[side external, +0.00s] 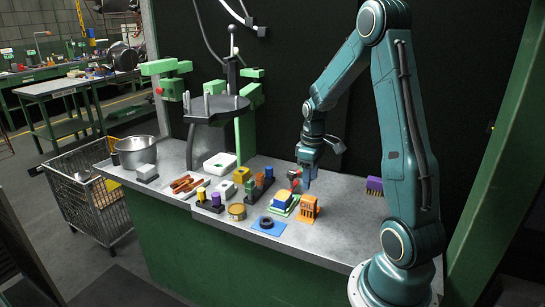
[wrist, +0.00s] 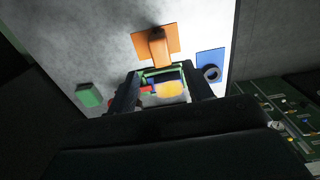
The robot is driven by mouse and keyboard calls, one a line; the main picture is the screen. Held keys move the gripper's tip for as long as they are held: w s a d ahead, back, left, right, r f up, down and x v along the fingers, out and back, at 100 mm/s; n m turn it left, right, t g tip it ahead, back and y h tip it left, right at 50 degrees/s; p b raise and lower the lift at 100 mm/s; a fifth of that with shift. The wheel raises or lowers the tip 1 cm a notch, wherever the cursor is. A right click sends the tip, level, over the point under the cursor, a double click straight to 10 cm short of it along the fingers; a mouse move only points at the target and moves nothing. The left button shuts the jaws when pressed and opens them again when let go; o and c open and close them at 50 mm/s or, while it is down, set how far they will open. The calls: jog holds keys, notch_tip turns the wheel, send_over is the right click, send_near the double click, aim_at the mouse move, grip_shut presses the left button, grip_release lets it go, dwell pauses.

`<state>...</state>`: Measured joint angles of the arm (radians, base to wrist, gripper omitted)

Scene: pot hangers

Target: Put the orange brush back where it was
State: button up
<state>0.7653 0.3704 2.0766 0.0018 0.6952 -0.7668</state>
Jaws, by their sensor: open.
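An orange upright piece with slots (side external: 308,208) stands near the front of the bench; I take it for the orange brush, but cannot tell for sure. In the wrist view, an orange piece (wrist: 157,46) stands on a flat orange base (wrist: 174,34). My gripper (side external: 300,179) is open, pointing down above the bench behind it. In the wrist view, my gripper (wrist: 163,92) has its fingers apart. A yellow and blue block (side external: 283,200) on a green tray (side external: 287,210) sits left of the orange piece; it appears between my fingers in the wrist view, apparently below them.
A black ring (side external: 266,221) lies on a blue mat (side external: 277,228) at the front edge. A purple brush (side external: 374,185) is at the back right. A tin (side external: 237,211) and small blocks crowd the left. A green block (wrist: 90,95) shows in the wrist view. Front-right bench is clear.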

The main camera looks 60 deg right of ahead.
jog(key=shift+r, duration=0.9)
jog(key=a+r+t+h, duration=0.1)
jog(key=a+r+t, duration=0.1)
jog(key=a+r, duration=1.05)
jog(key=s+a+r+t+y, duration=0.1)
jog(key=s+a+r+t, duration=0.2)
jog(key=s+a, duration=0.6)
jog(key=a, duration=0.5)
jog(key=shift+s+t, duration=0.3)
jog(key=shift+s, duration=0.1)
jog(key=shift+r, duration=0.1)
